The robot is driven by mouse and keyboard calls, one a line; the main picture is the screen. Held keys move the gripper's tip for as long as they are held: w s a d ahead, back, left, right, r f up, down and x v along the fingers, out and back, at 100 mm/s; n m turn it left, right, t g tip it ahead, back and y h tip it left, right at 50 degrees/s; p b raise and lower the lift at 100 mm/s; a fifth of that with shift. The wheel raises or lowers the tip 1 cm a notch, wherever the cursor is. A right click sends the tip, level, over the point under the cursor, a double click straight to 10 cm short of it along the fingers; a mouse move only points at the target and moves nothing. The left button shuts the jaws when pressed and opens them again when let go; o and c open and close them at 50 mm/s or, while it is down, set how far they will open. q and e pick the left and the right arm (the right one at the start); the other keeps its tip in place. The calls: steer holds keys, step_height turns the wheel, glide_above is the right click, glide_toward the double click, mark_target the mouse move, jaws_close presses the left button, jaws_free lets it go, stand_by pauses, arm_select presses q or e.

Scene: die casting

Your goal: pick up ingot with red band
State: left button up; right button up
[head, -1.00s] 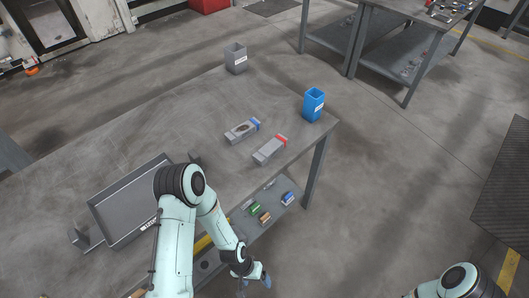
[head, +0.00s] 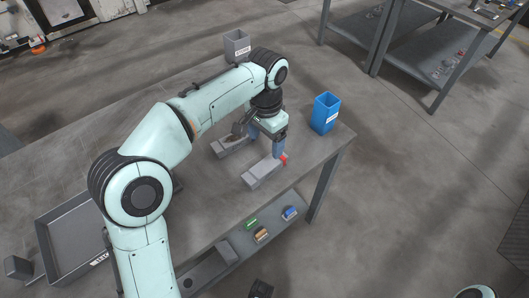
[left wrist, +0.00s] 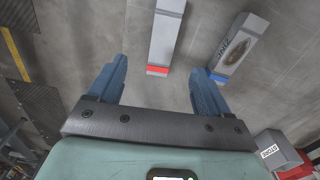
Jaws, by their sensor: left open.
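The ingot with the red band (head: 262,174) is a grey bar lying on the table, its red end toward the back right. My left gripper (head: 268,142) is above the table at that banded end, fingers pointing down. In the left wrist view the open left gripper (left wrist: 159,66) has its two blue fingers apart, and the red-banded ingot (left wrist: 167,30) shows ahead between them, its red band near fingertip level in the picture. Nothing is held. Whether the fingers straddle the ingot in height I cannot tell. My right gripper is not in view.
A second ingot with a blue band (left wrist: 235,48) lies close beside it, partly hidden by my arm in the head view (head: 228,148). A blue bin (head: 325,113) and a grey bin (head: 237,46) stand behind. A grey tray (head: 42,240) is at front left.

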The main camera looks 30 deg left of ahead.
mark_target(266, 165)
arm_select(q)
steer(key=f, duration=0.2)
steer(key=f+b, duration=0.1)
steer(key=f, duration=0.2)
steer(key=f+b, duration=0.1)
steer(key=f, duration=0.2)
steer(key=shift+w+a+f, duration=0.2)
steer(key=shift+w+f, duration=0.05)
steer(key=shift+w, duration=0.1)
step_height(266, 165, down, 4)
steer(key=shift+s+r+b, duration=0.1)
steer(key=shift+r+b, duration=0.05)
steer(key=shift+b, duration=0.75)
steer(key=shift+f, duration=0.55)
jaws_close()
steer(key=shift+r, duration=0.2)
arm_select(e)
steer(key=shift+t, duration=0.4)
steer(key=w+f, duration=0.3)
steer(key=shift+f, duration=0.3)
